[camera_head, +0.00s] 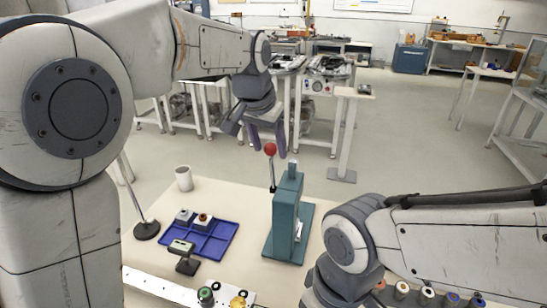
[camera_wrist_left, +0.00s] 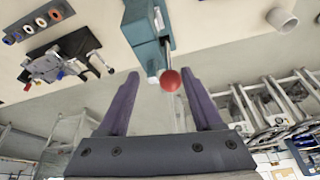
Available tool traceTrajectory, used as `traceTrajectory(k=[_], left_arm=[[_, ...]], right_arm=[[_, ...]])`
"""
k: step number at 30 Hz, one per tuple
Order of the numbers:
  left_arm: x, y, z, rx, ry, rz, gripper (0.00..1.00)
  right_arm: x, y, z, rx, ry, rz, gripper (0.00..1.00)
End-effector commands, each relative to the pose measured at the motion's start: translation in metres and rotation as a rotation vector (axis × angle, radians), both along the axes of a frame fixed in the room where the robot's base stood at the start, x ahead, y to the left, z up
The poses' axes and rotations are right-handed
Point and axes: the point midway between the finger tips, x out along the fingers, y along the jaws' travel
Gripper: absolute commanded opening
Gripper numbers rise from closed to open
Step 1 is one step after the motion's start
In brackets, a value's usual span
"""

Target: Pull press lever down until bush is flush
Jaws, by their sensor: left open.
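The teal press (camera_head: 287,220) stands on the cream table, its lever a thin metal rod (camera_head: 272,172) rising beside it and topped by a red ball knob (camera_head: 270,149). My left gripper (camera_head: 267,140) is open just above and behind the knob. In the left wrist view the knob (camera_wrist_left: 170,80) shows between the two purple fingertips (camera_wrist_left: 160,73), nearer the right one, with the press (camera_wrist_left: 146,30) beyond. I cannot tell whether a finger touches it. A small pale part (camera_head: 298,231) shows low on the press; I cannot make out the bush. My right arm's gripper is out of view.
A blue tray (camera_head: 213,247) with two small parts lies left of the press. A white cup (camera_head: 184,179) stands behind it and a small display gauge (camera_head: 183,255) in front. A black round stand base (camera_head: 147,231) is at the left. My right arm covers the front right.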

Motion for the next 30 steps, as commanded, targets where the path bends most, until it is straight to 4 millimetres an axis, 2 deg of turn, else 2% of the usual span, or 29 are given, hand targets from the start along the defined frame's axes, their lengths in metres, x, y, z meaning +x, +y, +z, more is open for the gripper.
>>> traceTrajectory(k=[1,5,10,22,30], left_arm=[[0.008,0.004,0.004,0.001,-0.009,0.007,0.67],[0.016,0.008,0.009,0.002,-0.021,0.014,0.67],[0.019,0.007,0.001,0.003,-0.019,0.014,0.67],[0.043,0.000,-0.063,0.003,-0.017,0.014,0.67],[0.053,-0.003,-0.086,0.001,-0.021,0.014,0.67]], right_arm=[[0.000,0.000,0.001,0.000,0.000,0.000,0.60],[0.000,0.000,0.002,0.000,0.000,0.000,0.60],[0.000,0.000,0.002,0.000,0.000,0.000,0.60],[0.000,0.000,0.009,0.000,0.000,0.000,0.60],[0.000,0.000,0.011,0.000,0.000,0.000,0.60]])
